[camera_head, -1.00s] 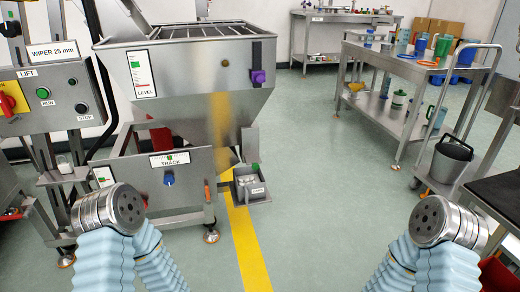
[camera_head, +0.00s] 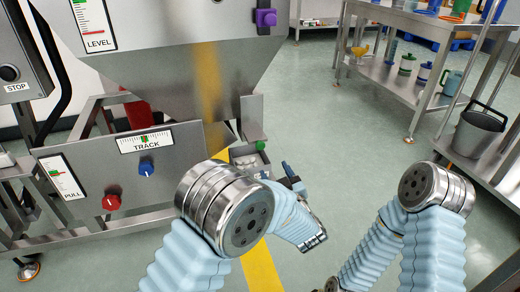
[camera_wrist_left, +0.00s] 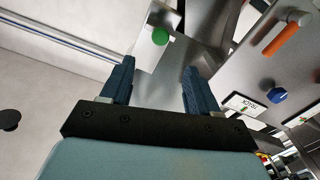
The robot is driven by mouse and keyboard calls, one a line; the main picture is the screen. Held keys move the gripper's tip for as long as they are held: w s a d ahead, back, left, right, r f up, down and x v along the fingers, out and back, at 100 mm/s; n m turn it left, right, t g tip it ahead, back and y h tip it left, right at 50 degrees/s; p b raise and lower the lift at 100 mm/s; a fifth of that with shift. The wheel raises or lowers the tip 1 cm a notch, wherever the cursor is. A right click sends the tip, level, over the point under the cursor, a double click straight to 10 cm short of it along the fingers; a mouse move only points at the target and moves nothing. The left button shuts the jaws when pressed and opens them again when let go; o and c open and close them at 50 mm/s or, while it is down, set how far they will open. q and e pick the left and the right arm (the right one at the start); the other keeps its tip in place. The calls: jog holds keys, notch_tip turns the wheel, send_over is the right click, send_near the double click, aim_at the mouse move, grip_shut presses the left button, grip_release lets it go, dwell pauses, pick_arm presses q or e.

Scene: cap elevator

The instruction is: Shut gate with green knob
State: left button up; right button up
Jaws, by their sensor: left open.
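The green knob (camera_head: 260,146) sits by the small tray below the hopper in the head view. In the left wrist view the green knob (camera_wrist_left: 160,37) is on a pale metal plate (camera_wrist_left: 148,60), which looks like the gate. My left gripper (camera_head: 291,174) is just right of the knob in the head view, with its dark blue fingers apart. In the wrist view the left gripper (camera_wrist_left: 158,68) is open and empty, and the knob shows beyond the gap between the fingertips. Much of the gate is hidden in the head view. My right gripper is out of view.
The hopper (camera_head: 170,75) stands above a track panel (camera_head: 125,170) with a blue knob (camera_head: 147,169) and red knob (camera_head: 111,202). An orange handle (camera_wrist_left: 287,34) is right of the green knob. Floor is clear before the shelf cart (camera_head: 400,85).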

aim_at(261, 147)
pick_arm(q)
jog(key=b+x, duration=0.1)
jog(key=x, duration=1.1)
jog(key=shift+w, duration=0.1)
grip_shut()
